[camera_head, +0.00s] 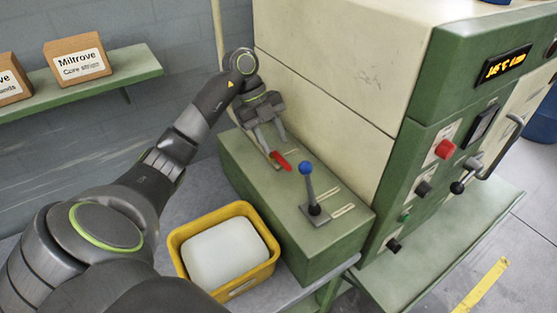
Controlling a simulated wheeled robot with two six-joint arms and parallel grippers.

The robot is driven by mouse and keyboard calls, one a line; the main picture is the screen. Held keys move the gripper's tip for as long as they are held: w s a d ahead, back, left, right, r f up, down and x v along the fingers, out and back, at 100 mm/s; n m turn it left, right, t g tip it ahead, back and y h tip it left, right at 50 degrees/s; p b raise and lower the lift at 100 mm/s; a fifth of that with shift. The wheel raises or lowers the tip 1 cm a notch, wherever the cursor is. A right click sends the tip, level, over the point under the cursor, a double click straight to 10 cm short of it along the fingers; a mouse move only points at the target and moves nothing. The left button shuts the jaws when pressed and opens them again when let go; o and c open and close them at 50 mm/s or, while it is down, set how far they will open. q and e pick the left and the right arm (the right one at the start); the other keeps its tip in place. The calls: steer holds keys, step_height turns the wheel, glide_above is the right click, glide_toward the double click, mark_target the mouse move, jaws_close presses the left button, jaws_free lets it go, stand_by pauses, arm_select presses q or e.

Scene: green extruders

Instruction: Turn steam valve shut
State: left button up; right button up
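A small lever with a red grip (281,161) sits on top of the green base box, toward its back left; it is probably the steam valve, though no label shows. A second lever with a blue ball knob (306,168) stands upright nearer the front of the same box. My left gripper (274,146) reaches down from above at the red lever. Its two fingers are apart, with the tips close to the red grip. I cannot tell whether they touch it. The lever's pivot is partly hidden by the fingers. My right gripper is not in view.
A yellow bin (176,247) holding a white block (224,254) stands in front of the green box. The tall cream and green machine (335,95) rises close behind the levers. A wall shelf (135,66) with labelled boxes is at the upper left.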

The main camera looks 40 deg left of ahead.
mark_target(281, 159)
arm_select(q)
steer(key=shift+p+x, duration=0.45)
steer(key=shift+x, duration=1.8)
jaws_close()
